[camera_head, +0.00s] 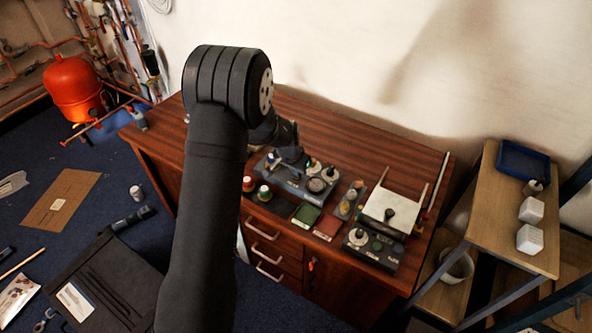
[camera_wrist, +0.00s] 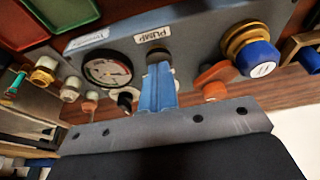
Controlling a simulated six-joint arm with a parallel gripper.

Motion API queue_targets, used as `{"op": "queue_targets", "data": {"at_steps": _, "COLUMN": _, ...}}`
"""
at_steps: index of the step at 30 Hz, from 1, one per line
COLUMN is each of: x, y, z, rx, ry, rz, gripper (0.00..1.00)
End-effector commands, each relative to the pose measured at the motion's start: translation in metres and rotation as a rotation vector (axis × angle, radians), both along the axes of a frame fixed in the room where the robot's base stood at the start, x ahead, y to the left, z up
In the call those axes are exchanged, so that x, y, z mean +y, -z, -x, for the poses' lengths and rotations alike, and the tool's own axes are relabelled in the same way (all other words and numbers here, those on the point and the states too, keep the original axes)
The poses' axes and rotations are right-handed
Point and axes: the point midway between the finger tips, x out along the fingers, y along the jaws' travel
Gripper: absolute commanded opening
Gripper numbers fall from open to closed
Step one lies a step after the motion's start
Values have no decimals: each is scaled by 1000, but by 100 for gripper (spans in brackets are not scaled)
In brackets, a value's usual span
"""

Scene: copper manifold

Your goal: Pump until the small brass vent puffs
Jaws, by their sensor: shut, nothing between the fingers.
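My gripper (camera_wrist: 160,68) is shut and empty; its blue fingers lie together in the wrist view. Their tips overlap a dark pump part (camera_wrist: 157,54) below a label reading PUMP. I cannot tell whether they touch it. The grey panel (camera_wrist: 195,35) also carries a round gauge (camera_wrist: 107,70), whose reading is unclear, and a brass fitting with a blue cap (camera_wrist: 255,52). I cannot tell which small brass piece is the vent, and no puff shows. In the head view my arm hides part of the panel (camera_head: 292,184).
An orange knob (camera_wrist: 213,80) is close right of the fingers. Small brass fittings (camera_wrist: 45,70) stand left of the gauge. A second control box (camera_head: 372,250) sits rightward on the wooden bench (camera_head: 345,125), past green (camera_head: 306,215) and red (camera_head: 328,227) pads. The bench's back is clear.

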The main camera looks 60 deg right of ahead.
Motion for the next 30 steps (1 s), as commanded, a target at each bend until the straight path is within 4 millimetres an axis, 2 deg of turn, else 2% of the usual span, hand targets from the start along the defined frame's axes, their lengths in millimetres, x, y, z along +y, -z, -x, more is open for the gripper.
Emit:
{"op": "queue_targets", "data": {"at_steps": 13, "x": 4, "y": 5, "z": 1, "rx": 4, "ry": 0, "rz": -11, "gripper": 0}}
{"op": "queue_targets", "data": {"at_steps": 17, "x": 3, "y": -1, "z": 1, "rx": 3, "ry": 0, "rz": -10, "gripper": 0}}
{"op": "queue_targets", "data": {"at_steps": 20, "x": 3, "y": -13, "z": 1, "rx": 2, "ry": 0, "rz": -7, "gripper": 0}}
{"op": "queue_targets", "data": {"at_steps": 24, "x": 2, "y": -45, "z": 0, "rx": 0, "ry": 1, "rz": 0, "gripper": 0}}
{"op": "queue_targets", "data": {"at_steps": 30, "x": 14, "y": -85, "z": 0, "rx": -1, "ry": -1, "rz": 1, "gripper": 0}}
